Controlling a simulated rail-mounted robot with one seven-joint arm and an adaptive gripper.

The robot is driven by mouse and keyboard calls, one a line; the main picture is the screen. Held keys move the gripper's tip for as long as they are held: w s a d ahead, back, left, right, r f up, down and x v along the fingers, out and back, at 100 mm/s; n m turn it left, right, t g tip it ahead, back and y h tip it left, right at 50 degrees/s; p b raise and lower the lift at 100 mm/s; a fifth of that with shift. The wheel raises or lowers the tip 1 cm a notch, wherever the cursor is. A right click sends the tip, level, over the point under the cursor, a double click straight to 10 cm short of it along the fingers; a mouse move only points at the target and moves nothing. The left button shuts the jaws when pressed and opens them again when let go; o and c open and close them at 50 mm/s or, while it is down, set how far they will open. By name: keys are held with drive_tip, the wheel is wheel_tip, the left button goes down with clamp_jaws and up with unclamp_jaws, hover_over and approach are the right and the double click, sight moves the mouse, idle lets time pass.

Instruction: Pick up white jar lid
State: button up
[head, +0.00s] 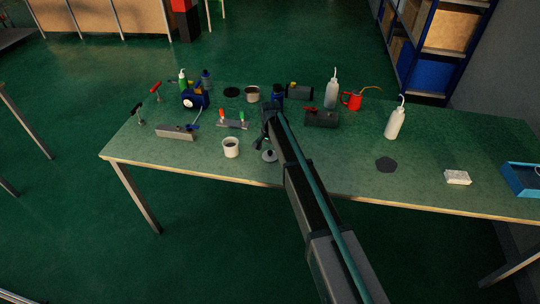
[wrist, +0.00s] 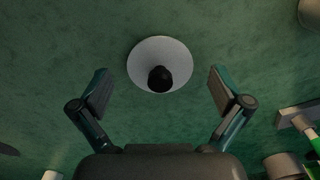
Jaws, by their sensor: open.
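The white jar lid (wrist: 145,55) lies flat on the green bench top with its black knob up. It is in the upper middle of the wrist view. In the head view the lid (head: 269,157) is near the bench's front edge, partly covered by my arm. My gripper (wrist: 160,82) is open, with one finger on each side of the lid in the picture and a visible gap to both. Nothing is between the fingers in their grasp. In the head view my gripper (head: 264,143) is small and dark, above or just behind the lid.
A white cup (head: 231,148) stands just left of the lid. A board with red and green handled tools (head: 232,125) is behind it. A grey block (head: 176,133) is farther left, and a dark toolbox-like item (head: 321,118) stands right of my arm.

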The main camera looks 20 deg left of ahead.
drive_tip(key=shift+s, duration=0.1)
drive_tip(key=c, duration=1.8)
drive_tip(key=shift+f, duration=0.1)
clamp_jaws()
drive_tip(key=shift+s+d, duration=0.1)
